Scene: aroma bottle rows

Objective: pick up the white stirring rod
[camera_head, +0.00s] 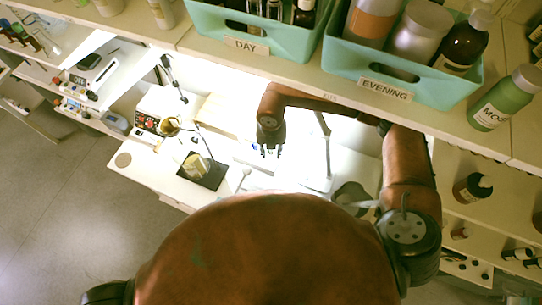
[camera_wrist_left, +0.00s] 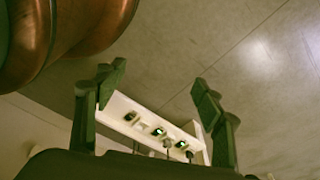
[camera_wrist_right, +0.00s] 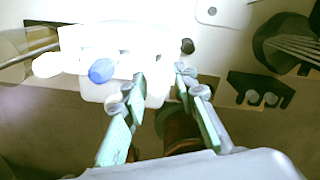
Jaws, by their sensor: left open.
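A thin pale rod-like thing with a rounded end (camera_head: 244,177) lies on the bright worktop in the head view. It may be the white stirring rod, but glare and size keep me from being sure. My right gripper (camera_head: 270,153) hangs above the worktop, to the upper right of it. In the right wrist view the right gripper's fingers (camera_wrist_right: 160,82) stand apart with nothing between the tips. In the left wrist view my left gripper (camera_wrist_left: 155,85) is open and empty. I cannot make out the rod in either wrist view.
A shelf bears two teal bins, DAY (camera_head: 246,44) and EVENING (camera_head: 387,88), plus a green bottle (camera_head: 503,98), above the worktop. A black pad (camera_head: 203,175) with a container on it and a white device (camera_head: 157,115) stand left. A blue-capped thing (camera_wrist_right: 102,70) shows in the right wrist view.

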